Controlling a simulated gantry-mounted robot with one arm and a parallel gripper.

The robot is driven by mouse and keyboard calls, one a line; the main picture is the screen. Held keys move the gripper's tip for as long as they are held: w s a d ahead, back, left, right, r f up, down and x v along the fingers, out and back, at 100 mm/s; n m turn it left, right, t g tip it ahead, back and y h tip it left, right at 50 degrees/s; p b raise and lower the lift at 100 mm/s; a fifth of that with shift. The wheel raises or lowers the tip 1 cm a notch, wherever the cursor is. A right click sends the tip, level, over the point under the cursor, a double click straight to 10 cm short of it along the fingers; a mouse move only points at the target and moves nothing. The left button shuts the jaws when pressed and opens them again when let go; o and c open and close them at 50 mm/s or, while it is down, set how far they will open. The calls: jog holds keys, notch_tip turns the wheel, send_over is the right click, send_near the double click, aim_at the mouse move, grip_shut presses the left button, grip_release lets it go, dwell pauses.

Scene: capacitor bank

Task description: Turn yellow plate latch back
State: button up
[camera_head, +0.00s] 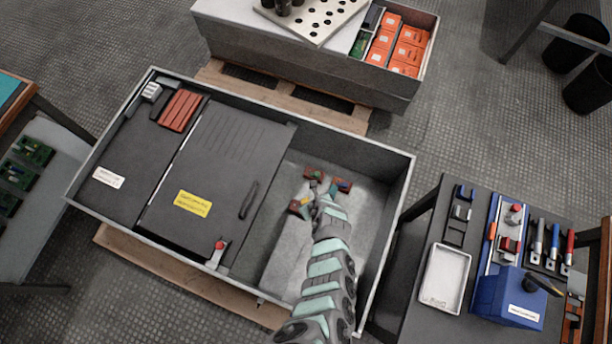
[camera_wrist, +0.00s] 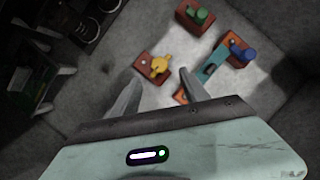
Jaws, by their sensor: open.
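The yellow plate latch (camera_wrist: 158,66) sits on a red-brown block on the grey cabinet floor, seen in the wrist view. In the head view its block (camera_head: 298,207) shows just left of my wrist, partly covered by my arm. I see no contact between fingers and latch.
Blocks with a green knob (camera_wrist: 200,16), a blue knob (camera_wrist: 241,54) and a teal lever (camera_wrist: 212,62) stand close by. The cabinet wall (camera_head: 393,225) rises on the right. A dark cover (camera_head: 215,180) with a handle lies left. Bare floor (camera_head: 290,250) surrounds the blocks.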

aim_at(305, 202)
jog(key=b+x, duration=0.4)
jog(key=x, duration=0.2)
jog(key=shift+f, duration=0.35)
jog(key=shift+w+a+f+b, duration=0.15)
jog(key=shift+w+b, duration=0.1)
jog(key=shift+b, duration=0.05)
grip_shut()
